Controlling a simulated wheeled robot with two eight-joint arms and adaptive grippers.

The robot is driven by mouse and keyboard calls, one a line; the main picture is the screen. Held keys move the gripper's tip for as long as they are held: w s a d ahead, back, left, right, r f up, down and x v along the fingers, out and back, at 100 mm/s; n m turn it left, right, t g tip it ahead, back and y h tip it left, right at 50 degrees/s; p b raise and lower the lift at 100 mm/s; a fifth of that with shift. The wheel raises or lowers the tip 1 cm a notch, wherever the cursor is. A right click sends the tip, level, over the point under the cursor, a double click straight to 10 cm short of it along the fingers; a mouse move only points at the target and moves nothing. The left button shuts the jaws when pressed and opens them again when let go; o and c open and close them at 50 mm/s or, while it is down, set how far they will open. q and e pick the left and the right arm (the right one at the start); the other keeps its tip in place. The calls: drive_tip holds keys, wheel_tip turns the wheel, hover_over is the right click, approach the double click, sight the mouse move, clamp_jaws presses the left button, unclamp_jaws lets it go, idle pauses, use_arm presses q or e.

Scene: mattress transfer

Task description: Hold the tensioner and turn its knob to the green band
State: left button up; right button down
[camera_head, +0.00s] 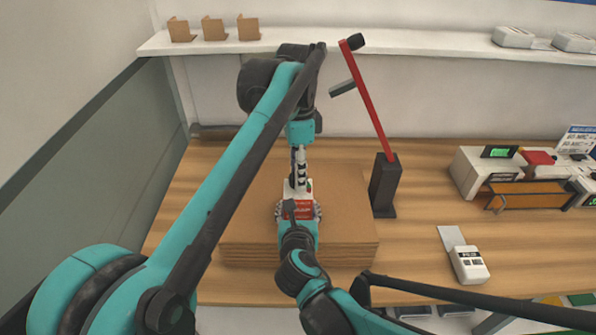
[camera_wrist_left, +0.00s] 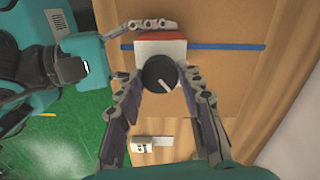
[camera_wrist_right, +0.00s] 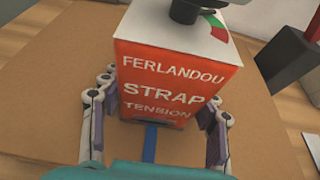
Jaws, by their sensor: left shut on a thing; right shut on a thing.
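The strap tensioner (camera_head: 303,209), a red and white box, sits on the cardboard stack. Its dark round knob (camera_wrist_left: 158,72) faces up and bears a white pointer line. The right wrist view shows the red front of the tensioner (camera_wrist_right: 172,85) and part of a green and red band (camera_wrist_right: 218,32) beside the knob (camera_wrist_right: 184,10). My left gripper (camera_head: 300,178) comes down from above, its fingers closed around the knob. My right gripper (camera_wrist_right: 163,98) is shut on the lower sides of the box. The pointer's place against the band cannot be told.
A blue strap (camera_wrist_left: 220,47) crosses the cardboard stack (camera_head: 347,215). Right of it stand a black post (camera_head: 384,185) with a red bar and a white handheld device (camera_head: 469,264). Electronic boxes (camera_head: 483,168) stand farther right. A shelf (camera_head: 400,43) runs along the back wall.

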use_arm(q)
drive_tip(key=shift+w+m, duration=0.1)
drive_tip(key=shift+m, duration=0.5)
drive_tip(key=o, duration=1.2)
drive_tip(key=shift+c, duration=0.2)
wheel_tip(320, 180, up, 12)
drive_tip(key=shift+w, duration=0.2)
use_arm(e)
drive_tip(key=shift+c, duration=1.9)
unclamp_jaws()
drive_tip(key=shift+s+r, duration=0.1)
